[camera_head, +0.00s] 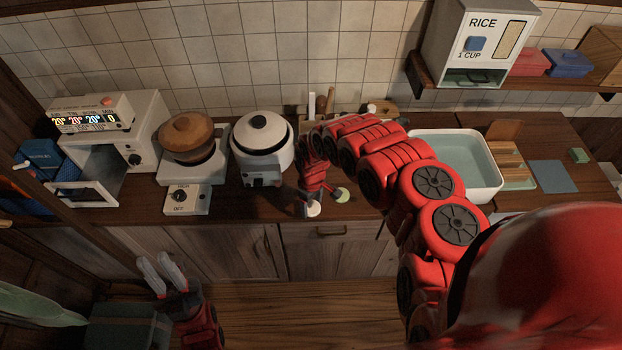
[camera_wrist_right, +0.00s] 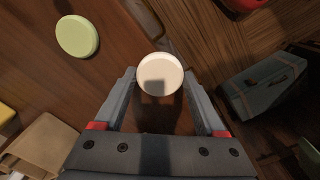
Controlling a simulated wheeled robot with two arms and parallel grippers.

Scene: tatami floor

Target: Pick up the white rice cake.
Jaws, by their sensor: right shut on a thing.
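The white rice cake (camera_head: 313,209) is a small pale disc at the front edge of the counter. In the right wrist view the white rice cake (camera_wrist_right: 160,70) sits between the fingertips of my right gripper (camera_wrist_right: 160,82), which is shut on it. In the head view my right gripper (camera_head: 312,200) reaches down to the counter edge from above. Whether the cake touches the counter is hard to tell. My left gripper (camera_head: 157,268) is empty, its two fingers apart, low in front of the cabinets.
A green rice cake (camera_head: 342,195) lies just right of the white one; it also shows in the right wrist view (camera_wrist_right: 77,37). A rice cooker (camera_head: 262,148), a pot (camera_head: 187,137) and an oven (camera_head: 140,130) stand left. A water-filled sink (camera_head: 455,155) is right.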

